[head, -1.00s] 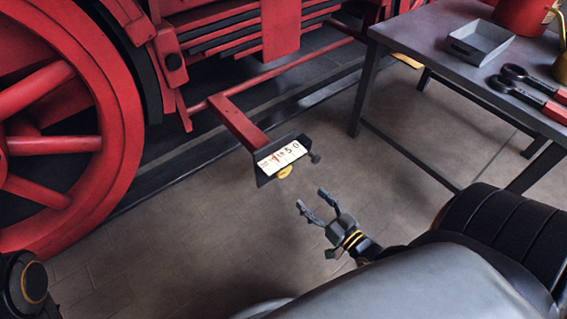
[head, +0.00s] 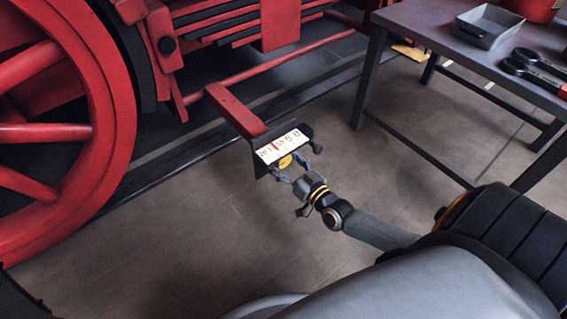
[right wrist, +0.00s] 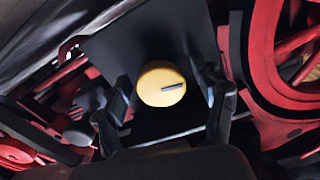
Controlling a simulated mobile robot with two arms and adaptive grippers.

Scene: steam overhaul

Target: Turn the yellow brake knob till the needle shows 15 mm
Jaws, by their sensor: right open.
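The yellow brake knob (head: 286,161) sits under a white scale plate (head: 281,147) on a dark bracket at the end of a red beam. The red needle stands in the left part of the scale; its exact reading is too small to tell. My right gripper (head: 291,173) is at the knob, open. In the right wrist view the knob (right wrist: 161,83) faces me with a dark slot mark pointing right. The open fingers (right wrist: 168,98) stand on either side of it, with gaps visible. My left gripper is not in view.
A grey metal table (head: 425,24) with a grey tray (head: 480,39) and black-and-red tools (head: 535,68) stands at the right. A red spoked wheel (head: 120,130) is at the left. A small dark knob (head: 317,148) sticks out at the bracket's right. The floor in front is free.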

